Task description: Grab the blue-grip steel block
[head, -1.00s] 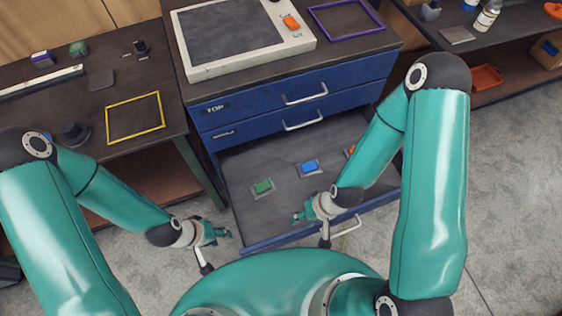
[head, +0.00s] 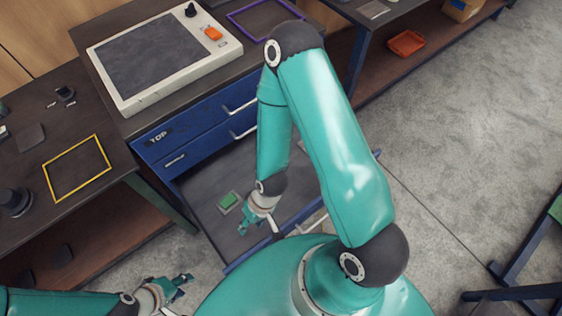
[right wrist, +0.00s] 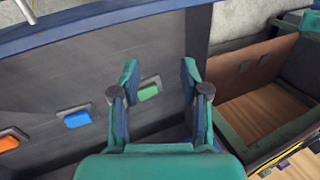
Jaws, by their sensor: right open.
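The blue-grip steel block (right wrist: 77,119) lies in the open drawer, left of my right gripper's fingers in the right wrist view. In the head view it is hidden behind my right arm. A green-grip block (right wrist: 148,92) shows beyond the gap between the fingers, and also in the head view (head: 229,201). An orange-grip block (right wrist: 8,142) is at the left edge of the wrist view. My right gripper (right wrist: 159,80) is open and empty, near the drawer's green-block side in the head view (head: 243,226). My left gripper (head: 184,283) is outside the drawer at the bottom; its jaw opening is unclear.
The drawer (head: 207,190) belongs to a blue cabinet (head: 190,148) with closed drawers above. A table with a yellow frame (head: 77,168) stands left. A shelf with an orange tray (head: 406,43) is at the upper right. Open floor lies at right.

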